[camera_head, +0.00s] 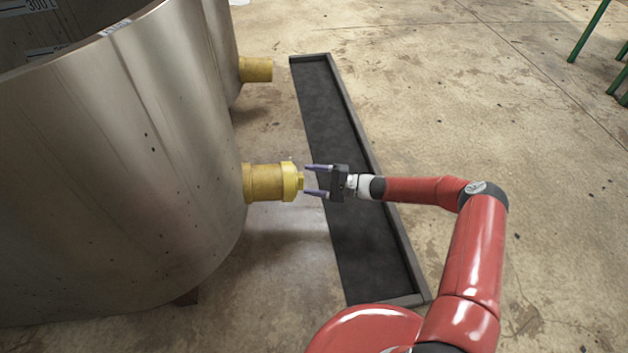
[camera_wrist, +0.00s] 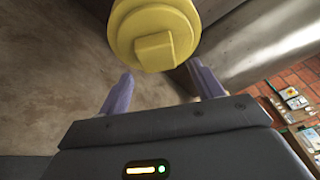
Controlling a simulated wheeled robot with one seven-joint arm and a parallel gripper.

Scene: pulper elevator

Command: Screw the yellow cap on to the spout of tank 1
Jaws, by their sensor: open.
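A large steel tank (camera_head: 150,160) stands at the left, with a yellow spout (camera_head: 262,182) sticking out to the right. The yellow cap (camera_head: 291,181) sits at the end of this spout; how far it is screwed on cannot be told. In the wrist view the cap (camera_wrist: 153,32) faces me, with a raised square grip in its middle. My gripper (camera_head: 308,181) is open and empty, with its two purple fingers pointing at the cap. The fingertips, also in the wrist view (camera_wrist: 163,80), lie either side of the grip's line, just short of it.
A second tank behind has an uncapped-looking yellow spout (camera_head: 257,69). A long dark trough (camera_head: 357,232) with a raised rim lies on the floor below my gripper. Green legs (camera_head: 588,30) stand at the far right.

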